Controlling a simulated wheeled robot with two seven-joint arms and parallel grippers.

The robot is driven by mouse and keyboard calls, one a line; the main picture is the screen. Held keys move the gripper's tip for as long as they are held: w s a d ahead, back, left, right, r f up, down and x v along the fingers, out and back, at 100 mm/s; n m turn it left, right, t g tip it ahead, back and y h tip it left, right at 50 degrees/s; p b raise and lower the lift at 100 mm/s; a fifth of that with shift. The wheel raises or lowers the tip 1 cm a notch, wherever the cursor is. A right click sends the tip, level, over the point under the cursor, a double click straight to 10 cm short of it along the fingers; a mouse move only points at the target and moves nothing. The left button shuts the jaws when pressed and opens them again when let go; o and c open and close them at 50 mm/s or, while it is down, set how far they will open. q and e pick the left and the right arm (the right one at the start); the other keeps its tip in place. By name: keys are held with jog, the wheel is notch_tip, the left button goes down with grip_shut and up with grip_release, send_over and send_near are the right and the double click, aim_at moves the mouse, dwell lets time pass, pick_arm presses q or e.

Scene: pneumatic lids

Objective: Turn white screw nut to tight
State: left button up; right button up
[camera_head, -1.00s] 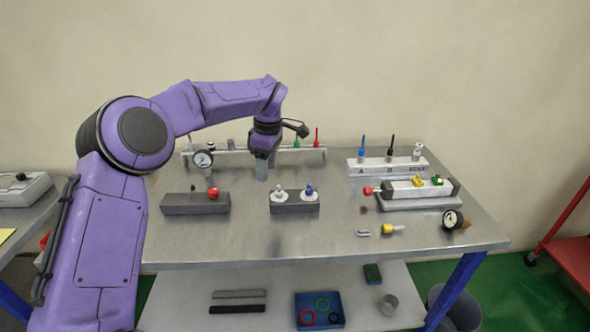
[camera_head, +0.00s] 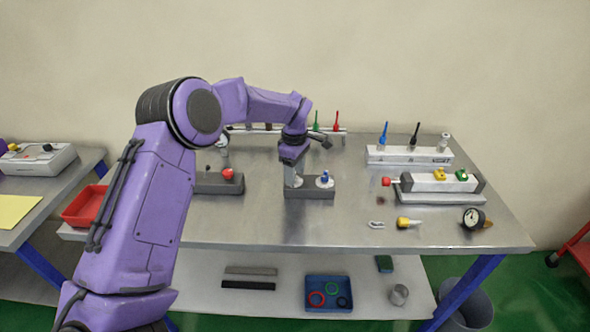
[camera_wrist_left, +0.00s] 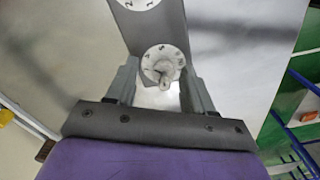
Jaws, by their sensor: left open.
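A grey block (camera_head: 309,193) on the table carries a white screw nut and a blue-topped one (camera_head: 324,178), each on a white round base. My left gripper (camera_head: 293,174) points down over the white nut at the block's left end and partly hides it. In the left wrist view the white screw nut (camera_wrist_left: 163,74) stands on a numbered white dial, between the two fingers of my open left gripper (camera_wrist_left: 160,66). The fingers are on either side of it; contact is not clear. A second dial (camera_wrist_left: 135,3) is cut off at the top. My right gripper is not in view.
A dark block with a red knob (camera_head: 227,173) stands to the left. At the right are a white rack (camera_head: 408,157) with upright pieces, a clamp fixture (camera_head: 440,197) and a gauge (camera_head: 473,218).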

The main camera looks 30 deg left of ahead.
pick_arm(q)
jog(key=shift+s+r, duration=0.2)
jog(key=shift+s, duration=0.05)
jog(key=shift+s+r, duration=0.1)
jog(key=shift+s, duration=0.05)
jog(key=c, duration=0.4)
grip_shut()
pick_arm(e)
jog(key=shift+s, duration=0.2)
